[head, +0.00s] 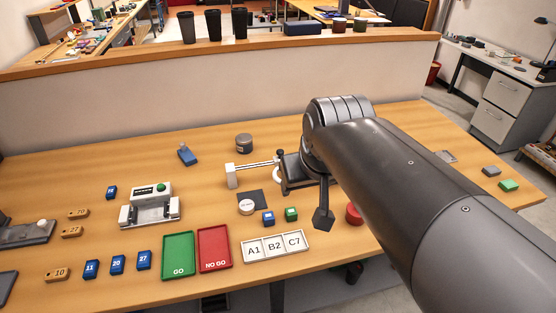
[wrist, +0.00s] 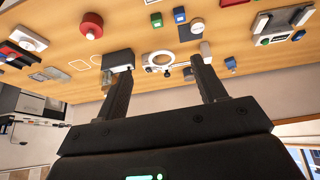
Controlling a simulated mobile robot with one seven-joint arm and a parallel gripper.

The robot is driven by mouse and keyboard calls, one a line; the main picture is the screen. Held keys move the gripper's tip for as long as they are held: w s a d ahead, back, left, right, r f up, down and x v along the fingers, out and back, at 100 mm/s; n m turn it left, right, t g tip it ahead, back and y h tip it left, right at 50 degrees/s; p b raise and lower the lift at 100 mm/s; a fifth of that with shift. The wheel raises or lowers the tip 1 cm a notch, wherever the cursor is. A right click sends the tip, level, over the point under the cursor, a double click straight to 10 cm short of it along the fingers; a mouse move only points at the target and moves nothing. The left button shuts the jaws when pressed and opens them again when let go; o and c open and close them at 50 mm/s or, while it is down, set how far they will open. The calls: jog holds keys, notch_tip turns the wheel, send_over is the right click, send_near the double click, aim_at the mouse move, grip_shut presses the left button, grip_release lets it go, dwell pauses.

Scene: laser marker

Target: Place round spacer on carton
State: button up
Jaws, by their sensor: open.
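My gripper (wrist: 161,66) is open, with both dark fingers apart and nothing held between them. In the head view my gripper (head: 303,200) hangs over the middle of the table, partly hidden by my arm. A white disc (head: 246,206) lies on a dark square pad and may be the round spacer. The wrist view also shows the disc (wrist: 196,27) and, beyond the finger gap, a pale ring (wrist: 157,65) on the table. I cannot tell for sure which is the spacer. No carton can be clearly identified; a dark box with a pale front (wrist: 118,60) stands by one finger.
A dark jar (head: 244,143) and a blue bottle (head: 187,155) stand at the back. Green (head: 178,255) and red (head: 214,250) trays and an A1/B2/C7 strip (head: 274,246) line the front. A red round piece (head: 354,213) lies beside my arm. A low partition (head: 130,103) closes the back.

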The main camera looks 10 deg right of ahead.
jog(key=s+a+f, duration=0.1)
jog(key=s+f, duration=0.2)
jog(key=s, duration=0.2)
jog(key=shift+s+a+f, duration=0.15)
jog(key=shift+f, duration=0.2)
dwell(0.9)
